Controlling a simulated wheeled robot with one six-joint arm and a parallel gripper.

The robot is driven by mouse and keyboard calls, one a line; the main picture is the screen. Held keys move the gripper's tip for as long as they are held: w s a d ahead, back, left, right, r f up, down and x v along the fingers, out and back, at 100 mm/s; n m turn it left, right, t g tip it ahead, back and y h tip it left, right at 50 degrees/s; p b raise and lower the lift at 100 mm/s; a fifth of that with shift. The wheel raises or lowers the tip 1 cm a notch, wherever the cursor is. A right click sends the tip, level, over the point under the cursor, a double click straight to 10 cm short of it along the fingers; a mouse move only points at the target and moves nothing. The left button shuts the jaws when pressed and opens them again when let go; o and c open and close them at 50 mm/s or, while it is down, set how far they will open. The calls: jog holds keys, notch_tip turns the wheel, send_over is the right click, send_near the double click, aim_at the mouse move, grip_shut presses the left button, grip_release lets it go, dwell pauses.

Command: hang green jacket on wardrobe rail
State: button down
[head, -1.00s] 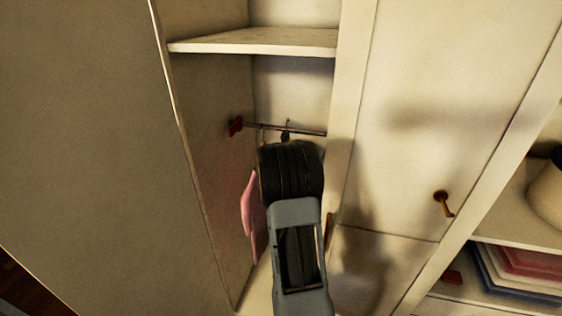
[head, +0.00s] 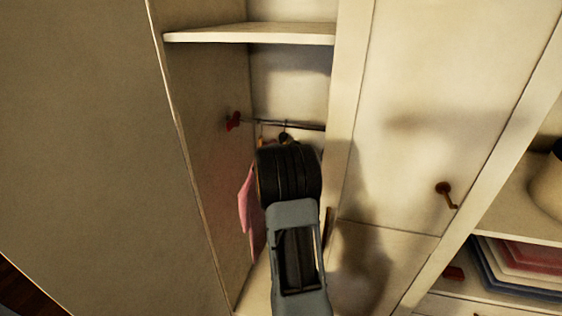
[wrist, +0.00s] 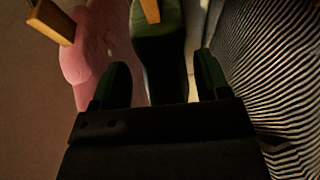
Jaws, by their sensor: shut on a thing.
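The green jacket (wrist: 160,65) shows in the wrist view as dark green cloth below a wooden hanger (wrist: 151,10). My gripper (wrist: 162,82) is shut on it, with one finger on each side. In the head view my black wrist hides the gripper and the jacket. The wardrobe rail (head: 305,127) runs across the narrow compartment just beyond my wrist. A hanger hook (head: 285,126) shows at the rail above my wrist; I cannot tell whether it is the jacket's.
A pink garment (head: 245,205) hangs close on the left, also in the wrist view (wrist: 92,45). A striped garment (wrist: 270,70) is close on the right in the wrist view. A shelf (head: 255,33) lies above the rail. A wardrobe door (head: 430,120) stands right.

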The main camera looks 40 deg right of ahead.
jog(key=shift+r, duration=0.15)
jog(key=shift+c, duration=1.4)
grip_release()
jog(key=shift+o, duration=1.3)
jog(key=shift+f, duration=0.25)
jog(key=b+v, duration=0.1)
jog(key=v, duration=1.3)
jog(key=shift+b, duration=0.35)
jog(key=shift+r, duration=0.1)
